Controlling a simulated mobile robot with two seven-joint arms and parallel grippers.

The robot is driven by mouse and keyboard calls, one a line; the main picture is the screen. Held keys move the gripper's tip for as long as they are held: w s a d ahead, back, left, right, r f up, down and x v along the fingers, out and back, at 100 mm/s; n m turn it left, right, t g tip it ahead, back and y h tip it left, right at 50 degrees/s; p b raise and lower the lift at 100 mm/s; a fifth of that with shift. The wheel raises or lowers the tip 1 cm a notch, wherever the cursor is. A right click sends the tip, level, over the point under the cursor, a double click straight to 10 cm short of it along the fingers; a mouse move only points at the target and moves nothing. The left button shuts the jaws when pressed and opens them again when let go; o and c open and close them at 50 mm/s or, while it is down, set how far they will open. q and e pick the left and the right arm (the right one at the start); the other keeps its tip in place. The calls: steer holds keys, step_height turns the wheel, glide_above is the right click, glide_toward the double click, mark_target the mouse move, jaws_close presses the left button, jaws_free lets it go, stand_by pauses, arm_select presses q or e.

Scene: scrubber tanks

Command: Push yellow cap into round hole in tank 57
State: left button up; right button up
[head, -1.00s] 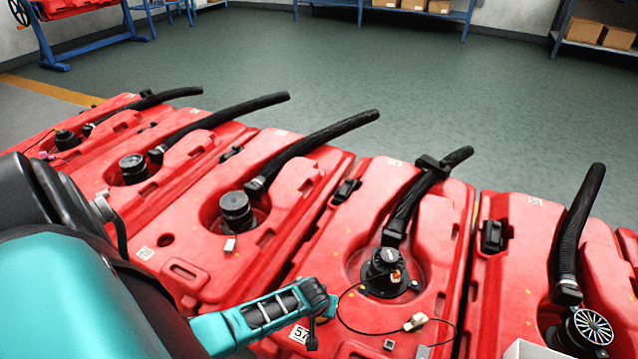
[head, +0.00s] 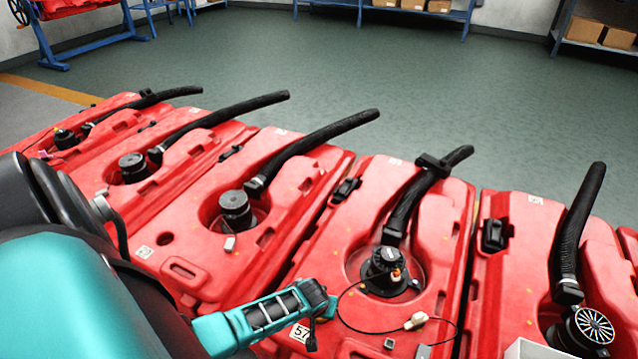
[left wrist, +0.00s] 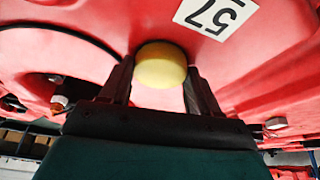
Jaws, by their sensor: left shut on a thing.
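Tank 57 is the red tank (head: 440,235) right of centre in the head view, with its white number label (head: 300,333) at the near end. My left gripper (head: 320,314) is over that near end, close to the label. In the left wrist view a round yellow cap (left wrist: 161,62) sits between the two dark fingers, and the gripper is shut on it. The cap is close to the red surface beside the 57 label (left wrist: 215,14). The round hole in tank 57 is not visible; the cap and gripper may hide it. My right gripper is not in view.
Tank 57 has a black fitting (head: 385,268) with a hose (head: 405,205). A thin black cable (head: 345,310) loops beside my gripper to a pale connector (head: 416,321). Similar red tanks stand on both sides. The green floor (head: 330,70) behind is clear.

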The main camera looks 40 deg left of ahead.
arm_select(q)
steer(key=o, duration=1.4)
steer(key=shift+o, duration=0.2)
steer(key=shift+r+p, duration=0.9)
steer(key=shift+p, duration=0.05)
steer(key=shift+r+p, duration=1.2)
steer(key=shift+p, duration=0.05)
steer(key=shift+r+p, duration=0.85)
steer(key=shift+p, duration=0.1)
steer(key=shift+r+p, duration=0.65)
steer(key=shift+p, duration=0.05)
steer(key=shift+f, duration=0.1)
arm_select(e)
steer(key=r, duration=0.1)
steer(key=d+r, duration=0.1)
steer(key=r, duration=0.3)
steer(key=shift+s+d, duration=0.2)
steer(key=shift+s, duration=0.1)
